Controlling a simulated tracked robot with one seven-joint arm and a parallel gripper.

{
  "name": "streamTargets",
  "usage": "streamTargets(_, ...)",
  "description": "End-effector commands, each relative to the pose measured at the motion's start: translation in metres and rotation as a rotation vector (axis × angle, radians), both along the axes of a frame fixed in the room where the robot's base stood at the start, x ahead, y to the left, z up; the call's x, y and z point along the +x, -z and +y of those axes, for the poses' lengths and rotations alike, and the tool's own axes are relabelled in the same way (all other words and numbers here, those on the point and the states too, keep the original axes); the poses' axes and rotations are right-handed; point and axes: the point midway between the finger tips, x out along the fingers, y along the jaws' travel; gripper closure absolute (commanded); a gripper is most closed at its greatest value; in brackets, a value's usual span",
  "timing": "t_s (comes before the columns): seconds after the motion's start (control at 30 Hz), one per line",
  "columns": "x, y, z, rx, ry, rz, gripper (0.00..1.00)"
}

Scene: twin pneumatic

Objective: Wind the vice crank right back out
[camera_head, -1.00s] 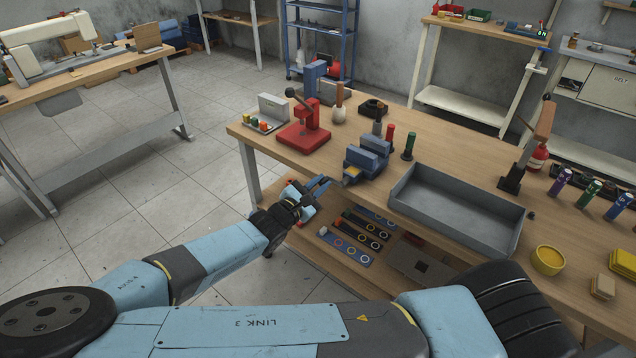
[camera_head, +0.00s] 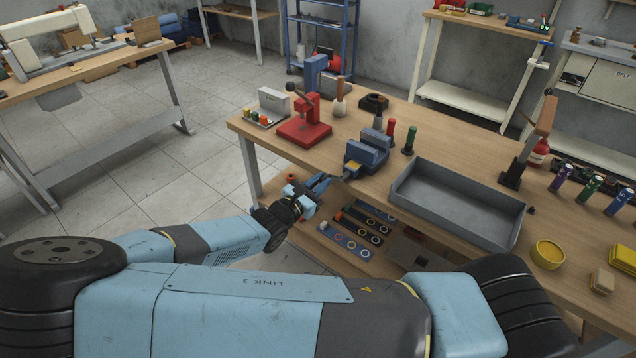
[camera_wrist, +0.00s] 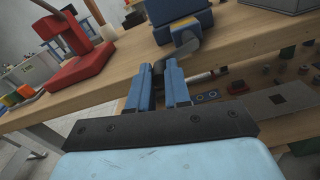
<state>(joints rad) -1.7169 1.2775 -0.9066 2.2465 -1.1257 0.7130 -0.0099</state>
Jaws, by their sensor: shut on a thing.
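The blue-grey vice (camera_head: 366,156) stands at the front edge of the wooden workbench; it also shows at the top of the wrist view (camera_wrist: 178,16). Its crank (camera_wrist: 188,48) is a grey metal arm that sticks out below and in front of the vice body, with a darker handle end between my fingers. My gripper (camera_head: 326,180) is just in front of the bench edge, below the vice. In the wrist view its two blue fingers (camera_wrist: 161,82) are shut on the crank's handle. The fingers hide part of the handle.
A red arbor press (camera_head: 305,130) stands left of the vice, and a grey open tray (camera_head: 458,204) right of it. A lower shelf with ringed strips (camera_head: 352,240) lies under the bench top, close to my gripper. Open floor (camera_head: 190,190) lies to the left.

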Motion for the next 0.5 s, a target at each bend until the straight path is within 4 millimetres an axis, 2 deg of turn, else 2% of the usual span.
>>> streamTargets(0.07,0.0010,0.0007,0.0020,0.002,-0.004,0.001,1.00)
streamTargets(0.1,0.0009,0.0007,0.0020,0.004,-0.004,0.001,0.80)
streamTargets(0.3,0.0005,0.0004,0.0016,0.003,-0.002,0.000,0.61)
streamTargets(0.37,0.0003,0.0005,0.0014,0.002,-0.002,0.001,0.57)
streamTargets(0.5,0.0001,0.0003,0.0011,0.002,-0.002,0.001,0.57)
